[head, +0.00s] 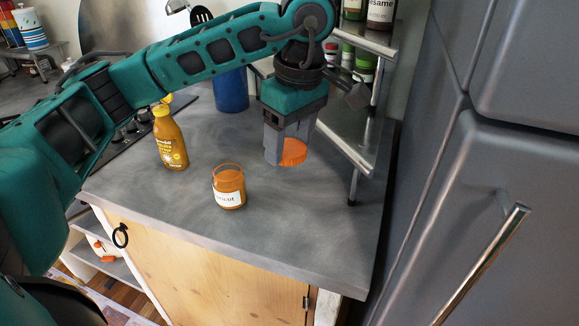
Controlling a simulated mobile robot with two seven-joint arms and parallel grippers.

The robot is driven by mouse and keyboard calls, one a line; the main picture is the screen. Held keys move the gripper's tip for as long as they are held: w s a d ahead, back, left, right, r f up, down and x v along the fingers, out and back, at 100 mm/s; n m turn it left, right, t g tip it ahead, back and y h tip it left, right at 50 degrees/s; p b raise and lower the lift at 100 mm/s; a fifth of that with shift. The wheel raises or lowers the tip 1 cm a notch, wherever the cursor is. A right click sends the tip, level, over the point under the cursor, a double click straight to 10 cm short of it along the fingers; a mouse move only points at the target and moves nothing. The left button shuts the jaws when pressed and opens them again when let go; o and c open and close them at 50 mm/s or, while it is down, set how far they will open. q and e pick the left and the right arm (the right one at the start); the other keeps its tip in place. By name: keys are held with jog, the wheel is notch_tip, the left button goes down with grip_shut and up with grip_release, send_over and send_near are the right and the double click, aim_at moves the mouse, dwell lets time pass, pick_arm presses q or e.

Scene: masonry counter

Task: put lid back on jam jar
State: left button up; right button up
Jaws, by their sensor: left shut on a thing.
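The jam jar (229,187) stands upright and open-topped on the grey counter, with orange contents and a white label. The orange lid (293,152) is between the fingers of my left gripper (288,148), which points down and is shut on it. The gripper is to the right of the jar and a little farther back. I cannot tell whether the lid touches the counter; its upper part is hidden by the fingers. My right gripper is not in view.
A yellow-brown bottle (171,139) stands left of the jar. A blue container (231,91) stands at the back. A metal shelf rack (350,138) with bottles is close on the right, beside the grey fridge (500,190). The counter (290,215) is clear in front.

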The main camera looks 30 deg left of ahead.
pick_arm(q)
jog(key=shift+r, duration=1.4)
jog(key=shift+f, duration=0.1)
jog(key=d+f+m+t+h, duration=0.1)
jog(key=d+f+m, duration=0.6)
jog(key=f+m, duration=0.5)
jog(key=m, duration=0.4)
jog(key=shift+s+f+t+h, duration=0.3)
jog(key=shift+f+h, duration=0.05)
jog(key=shift+h, duration=0.05)
jog(key=shift+a, duration=0.15)
